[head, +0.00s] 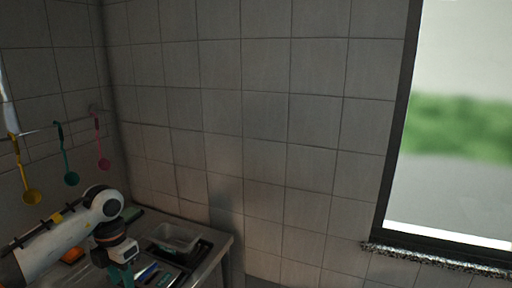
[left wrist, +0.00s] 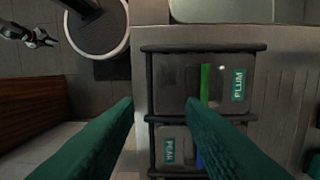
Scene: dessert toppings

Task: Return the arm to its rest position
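My left arm comes in from the left in the head view and reaches over the counter (head: 222,240). Its left gripper (head: 120,272) points down there, partly cut off by the bottom edge. In the left wrist view the green fingers of the left gripper (left wrist: 158,104) are apart with nothing held between them. Below them is a black rack (left wrist: 149,85) with a bin labelled PLUM (left wrist: 175,82) and another labelled bin (left wrist: 173,139). A green handle (left wrist: 205,84) lies in the PLUM bin.
A clear container (head: 177,235) stands on the counter near the tiled wall (head: 260,110). Yellow (head: 31,197), teal (head: 71,178) and pink (head: 103,162) ladles hang at the left. A window (head: 450,120) is at the right. Floor shows beside the counter in the left wrist view.

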